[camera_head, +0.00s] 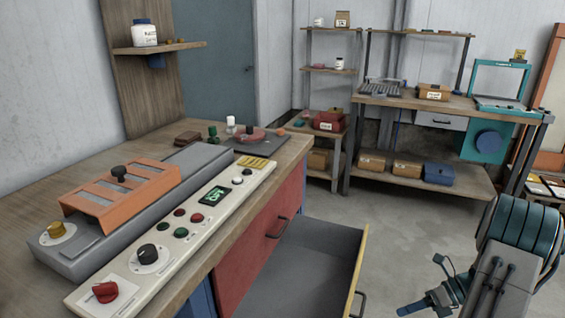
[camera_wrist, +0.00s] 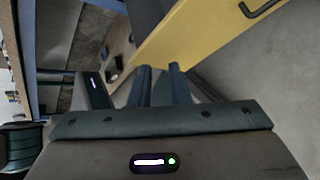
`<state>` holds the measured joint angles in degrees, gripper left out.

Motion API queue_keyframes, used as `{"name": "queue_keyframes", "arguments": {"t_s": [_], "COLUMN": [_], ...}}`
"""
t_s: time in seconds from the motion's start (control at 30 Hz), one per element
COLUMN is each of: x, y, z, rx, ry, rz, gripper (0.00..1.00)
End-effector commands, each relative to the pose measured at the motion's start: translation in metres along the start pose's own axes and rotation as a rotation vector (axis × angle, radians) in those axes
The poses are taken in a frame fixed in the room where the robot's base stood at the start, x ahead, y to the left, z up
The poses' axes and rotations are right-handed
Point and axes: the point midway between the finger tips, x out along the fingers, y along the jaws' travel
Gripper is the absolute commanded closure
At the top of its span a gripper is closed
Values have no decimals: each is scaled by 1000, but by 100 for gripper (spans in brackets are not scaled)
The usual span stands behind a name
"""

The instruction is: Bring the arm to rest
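My arm (camera_head: 520,235) is in the lower right of the head view, to the right of the pulled-out drawer. My gripper (camera_wrist: 159,68) shows in the wrist view with its two dark blue fingers apart and nothing visible between them. The fingertips overlap the lower edge of the yellow drawer front (camera_wrist: 205,30) in that view; I cannot tell how far apart they are in depth. In the head view, part of the hand (camera_head: 430,296) is right of the drawer handle, with floor showing between; the picture's bottom edge cuts it off.
The yellow-fronted drawer (camera_head: 362,258) stands open and looks empty. Left is the workbench (camera_head: 40,292) with a control panel (camera_head: 190,222) and an orange-topped machine (camera_head: 125,190). A shelved bench (camera_head: 455,102) stands at the back. The floor (camera_head: 400,235) between is clear.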

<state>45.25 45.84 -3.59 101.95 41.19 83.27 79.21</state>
Motion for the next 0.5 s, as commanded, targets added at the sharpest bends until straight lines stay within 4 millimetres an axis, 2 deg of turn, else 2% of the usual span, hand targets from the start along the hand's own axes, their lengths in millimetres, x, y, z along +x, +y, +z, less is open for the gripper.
{"name": "queue_keyframes", "arguments": {"t_s": [0.03,0.2,0.5], "x": [-5,-4,-4], "y": [29,96,212], "z": [20,52,89], "rx": [-96,-415,-1004], "ry": [57,237,555], "rz": [-19,-59,-72], "gripper": [83,83,83]}}
